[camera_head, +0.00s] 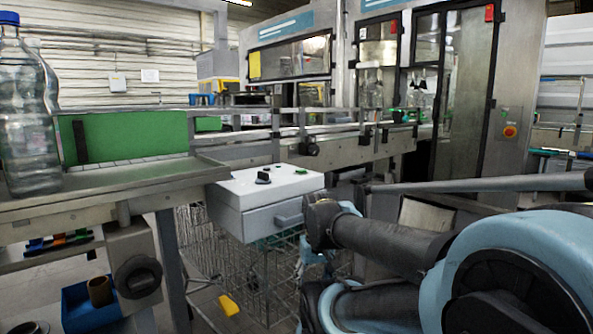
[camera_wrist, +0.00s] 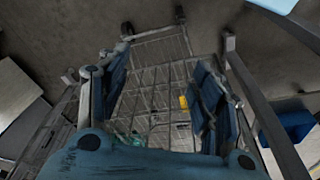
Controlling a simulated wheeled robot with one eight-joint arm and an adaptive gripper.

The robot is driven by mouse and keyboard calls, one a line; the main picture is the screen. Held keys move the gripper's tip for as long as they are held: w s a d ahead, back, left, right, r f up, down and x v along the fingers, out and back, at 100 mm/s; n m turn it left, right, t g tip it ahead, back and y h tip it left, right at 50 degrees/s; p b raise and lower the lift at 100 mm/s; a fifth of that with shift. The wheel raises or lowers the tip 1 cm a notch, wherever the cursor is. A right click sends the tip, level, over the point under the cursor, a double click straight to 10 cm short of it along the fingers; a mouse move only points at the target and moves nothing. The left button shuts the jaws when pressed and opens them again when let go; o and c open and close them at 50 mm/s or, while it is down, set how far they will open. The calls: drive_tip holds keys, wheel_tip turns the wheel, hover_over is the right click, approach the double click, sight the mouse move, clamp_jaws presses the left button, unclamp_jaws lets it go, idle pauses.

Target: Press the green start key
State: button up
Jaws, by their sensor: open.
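The green start key (camera_head: 301,171) is a small green button on the sloped top of a white control box (camera_head: 245,188). A black knob (camera_head: 263,177) is on the same top, left of the key. My gripper (camera_head: 312,258) hangs below and right of the box in the head view, partly hidden by my arm. In the wrist view my gripper (camera_wrist: 163,75) points down with its two blue fingers spread and nothing between them. The key does not show in the wrist view.
A wire cart (camera_head: 255,285) stands under the box; its basket also fills the wrist view (camera_wrist: 155,105). A conveyor (camera_head: 110,180) bears a clear bottle (camera_head: 28,110) at the left. A red emergency knob (camera_head: 510,131) is on the machine at right. Space above the box looks clear.

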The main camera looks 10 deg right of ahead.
drive_tip(key=shift+w, duration=0.3)
drive_tip(key=shift+a, duration=0.1)
clamp_jaws()
idle(1.1)
